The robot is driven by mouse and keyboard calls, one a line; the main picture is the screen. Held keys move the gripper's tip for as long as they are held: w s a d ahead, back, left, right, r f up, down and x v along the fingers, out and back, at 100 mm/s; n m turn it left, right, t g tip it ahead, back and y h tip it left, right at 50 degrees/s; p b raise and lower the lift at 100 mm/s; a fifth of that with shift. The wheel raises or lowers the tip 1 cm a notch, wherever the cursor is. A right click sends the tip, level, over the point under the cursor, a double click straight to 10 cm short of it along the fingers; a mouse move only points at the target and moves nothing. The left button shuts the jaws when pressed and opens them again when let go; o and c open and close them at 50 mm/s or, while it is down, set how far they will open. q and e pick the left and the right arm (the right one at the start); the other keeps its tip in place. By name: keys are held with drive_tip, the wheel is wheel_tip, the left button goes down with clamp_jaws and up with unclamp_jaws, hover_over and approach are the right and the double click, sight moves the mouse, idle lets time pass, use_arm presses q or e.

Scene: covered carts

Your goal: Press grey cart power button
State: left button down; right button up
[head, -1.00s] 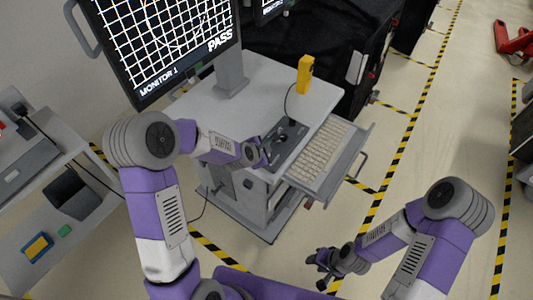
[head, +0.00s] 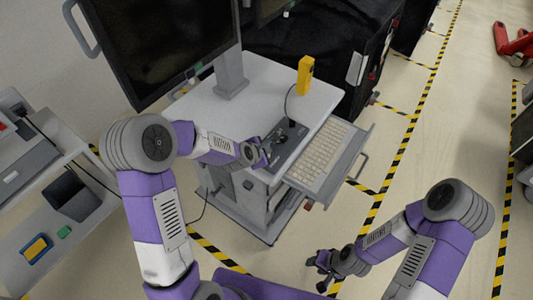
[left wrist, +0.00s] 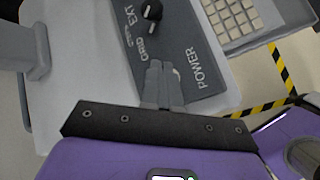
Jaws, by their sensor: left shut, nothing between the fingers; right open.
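The grey cart (head: 265,82) stands ahead with a dark control panel (head: 290,150) on its top. In the left wrist view the panel (left wrist: 205,82) shows a black knob and the labels EXT, GRID and POWER. My left gripper (head: 264,156) is shut and empty. Its fingertips (left wrist: 161,80) are over the panel's near part, beside the POWER label; I cannot tell if they touch. The power button is not visible, perhaps hidden by the fingers. The monitor (head: 165,45) on the cart is dark. My right gripper (head: 320,266) is open and empty over the floor.
A keyboard (head: 320,155) lies on a pull-out shelf at the cart's right. A yellow device (head: 305,75) stands on the cart top. A black-covered cart (head: 325,45) is behind. A shelf unit with bins (head: 70,195) is at left. Floor at right is mostly clear.

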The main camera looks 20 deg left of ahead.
use_arm(q)
drive_tip(key=shift+r+p, duration=2)
drive_tip(key=shift+r, duration=1.1)
drive_tip(key=shift+f, duration=0.1)
